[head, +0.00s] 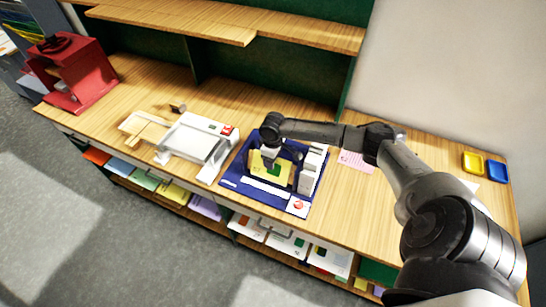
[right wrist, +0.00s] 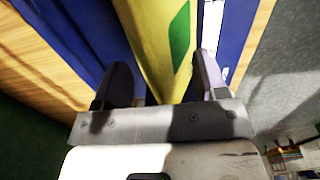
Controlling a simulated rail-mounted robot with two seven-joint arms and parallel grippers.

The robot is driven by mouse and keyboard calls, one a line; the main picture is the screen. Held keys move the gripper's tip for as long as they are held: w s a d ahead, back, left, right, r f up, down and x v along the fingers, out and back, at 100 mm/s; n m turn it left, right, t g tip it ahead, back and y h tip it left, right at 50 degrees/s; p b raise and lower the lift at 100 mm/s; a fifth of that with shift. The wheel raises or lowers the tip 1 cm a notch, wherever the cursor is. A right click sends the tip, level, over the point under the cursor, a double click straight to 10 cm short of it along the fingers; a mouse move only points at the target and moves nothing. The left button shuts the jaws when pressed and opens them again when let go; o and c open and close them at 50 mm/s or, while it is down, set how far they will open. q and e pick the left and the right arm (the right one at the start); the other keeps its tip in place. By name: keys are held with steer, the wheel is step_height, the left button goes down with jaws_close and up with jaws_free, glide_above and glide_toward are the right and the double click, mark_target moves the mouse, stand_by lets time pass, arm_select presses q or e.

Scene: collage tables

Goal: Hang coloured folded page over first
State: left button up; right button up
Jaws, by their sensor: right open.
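A yellow page with a green patch (head: 258,172) is on a dark blue board (head: 230,183) on the wooden table; whether it is folded cannot be told for sure. My right gripper (head: 270,160) is over the page, pointing down, and partly hides it. In the right wrist view the yellow page (right wrist: 155,35) runs between the two spread fingers of the right gripper (right wrist: 163,78), with one finger on each side. I cannot tell whether either finger touches it. My left gripper is not in view.
A white block-like stand (head: 313,168) is at the board's right side. A white frame (head: 190,145) and wooden pieces (head: 145,128) lie to the left, with a red press (head: 72,75) beyond. Yellow (head: 473,163) and blue (head: 498,172) trays sit far right. A shelf (head: 230,22) overhangs the back.

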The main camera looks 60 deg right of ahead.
steer(key=shift+r, duration=0.1)
step_height(320, 180, up, 14)
steer(key=shift+f, duration=0.2)
stand_by(0.5)
stand_by(0.5)
